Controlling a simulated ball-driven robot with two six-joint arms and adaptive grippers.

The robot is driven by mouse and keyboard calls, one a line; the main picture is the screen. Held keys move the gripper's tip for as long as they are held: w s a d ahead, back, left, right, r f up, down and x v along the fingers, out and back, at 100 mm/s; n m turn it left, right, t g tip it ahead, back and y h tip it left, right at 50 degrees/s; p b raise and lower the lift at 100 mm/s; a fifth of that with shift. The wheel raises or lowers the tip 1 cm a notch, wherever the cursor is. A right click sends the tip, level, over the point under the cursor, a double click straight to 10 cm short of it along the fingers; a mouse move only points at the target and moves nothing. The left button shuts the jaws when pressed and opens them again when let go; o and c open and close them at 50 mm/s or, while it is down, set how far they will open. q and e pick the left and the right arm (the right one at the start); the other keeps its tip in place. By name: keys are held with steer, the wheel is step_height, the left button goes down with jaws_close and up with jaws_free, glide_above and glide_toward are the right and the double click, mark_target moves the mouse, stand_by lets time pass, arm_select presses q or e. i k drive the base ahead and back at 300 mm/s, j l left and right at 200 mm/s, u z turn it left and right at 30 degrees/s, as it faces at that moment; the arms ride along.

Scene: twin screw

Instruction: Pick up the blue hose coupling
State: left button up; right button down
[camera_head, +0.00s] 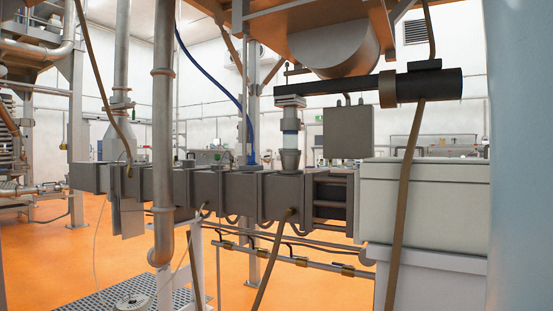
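A thin blue hose (215,81) hangs from the top of the view and curves down to the right. Its lower end goes down to the top of the long grey machine barrel (235,192), near the middle. The hose's coupling is too small to make out clearly there. A short upright fitting with a pale blue-white middle section (290,127) stands on the barrel to the right of the hose. I cannot tell whether it is a coupling. Neither of my grippers is in view.
A pale housing (425,205) is at the right. A blue-grey surface (520,150) fills the right edge. Open orange floor (330,285) lies below.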

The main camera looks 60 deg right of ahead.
mark_target(251, 159)
steer(key=z, duration=1.85)
steer(key=i+j+z, duration=0.25)
steer(key=z, duration=0.15)
steer(key=i+j+z, duration=0.2)
steer(key=j+z, duration=0.2)
